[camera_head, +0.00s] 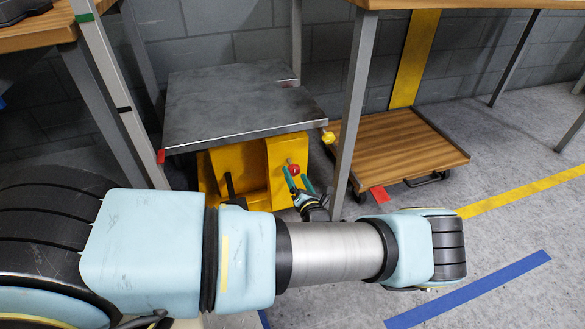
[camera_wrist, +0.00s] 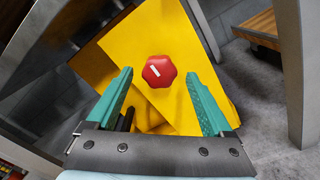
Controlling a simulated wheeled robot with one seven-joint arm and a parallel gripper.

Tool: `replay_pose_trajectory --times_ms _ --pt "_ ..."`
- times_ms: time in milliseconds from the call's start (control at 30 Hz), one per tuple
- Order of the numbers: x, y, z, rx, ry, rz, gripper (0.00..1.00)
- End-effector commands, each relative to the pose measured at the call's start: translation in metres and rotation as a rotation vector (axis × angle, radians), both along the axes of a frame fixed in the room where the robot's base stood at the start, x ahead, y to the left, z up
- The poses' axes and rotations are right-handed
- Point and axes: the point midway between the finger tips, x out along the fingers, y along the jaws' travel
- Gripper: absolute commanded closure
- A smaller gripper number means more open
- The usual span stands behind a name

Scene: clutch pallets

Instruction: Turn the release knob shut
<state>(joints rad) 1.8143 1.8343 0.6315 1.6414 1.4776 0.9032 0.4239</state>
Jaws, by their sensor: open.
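The release knob (camera_wrist: 159,71) is red with several flat sides and a white mark, on the yellow body (camera_wrist: 120,45) of a lift table. In the wrist view it lies ahead of my gripper (camera_wrist: 160,84), centred between the two green fingers, which are open and empty. In the head view the knob (camera_head: 294,170) sits at the right of the yellow base, under the grey platform (camera_head: 235,100). My gripper (camera_head: 299,181) is just in front of it there. I cannot tell how far the fingertips are from the knob.
A grey table leg (camera_head: 353,110) stands close to the right of my gripper. A low wooden dolly (camera_head: 400,145) sits behind it. A small yellow knob (camera_head: 328,137) is at the platform's right corner. Open floor (camera_head: 510,230) lies to the right.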

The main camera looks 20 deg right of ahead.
Motion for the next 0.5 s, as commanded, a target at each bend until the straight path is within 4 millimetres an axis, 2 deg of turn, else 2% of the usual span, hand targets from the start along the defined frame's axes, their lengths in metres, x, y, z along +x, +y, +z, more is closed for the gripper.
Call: replay_pose_trajectory --times_ms 100,233,500 --pt "-0.024 0.003 0.001 0.001 0.0 -0.001 0.15" --pt "-0.043 0.005 0.0 0.002 0.0 -0.001 0.15" --pt "-0.056 0.007 0.0 0.002 -0.001 0.001 0.15"
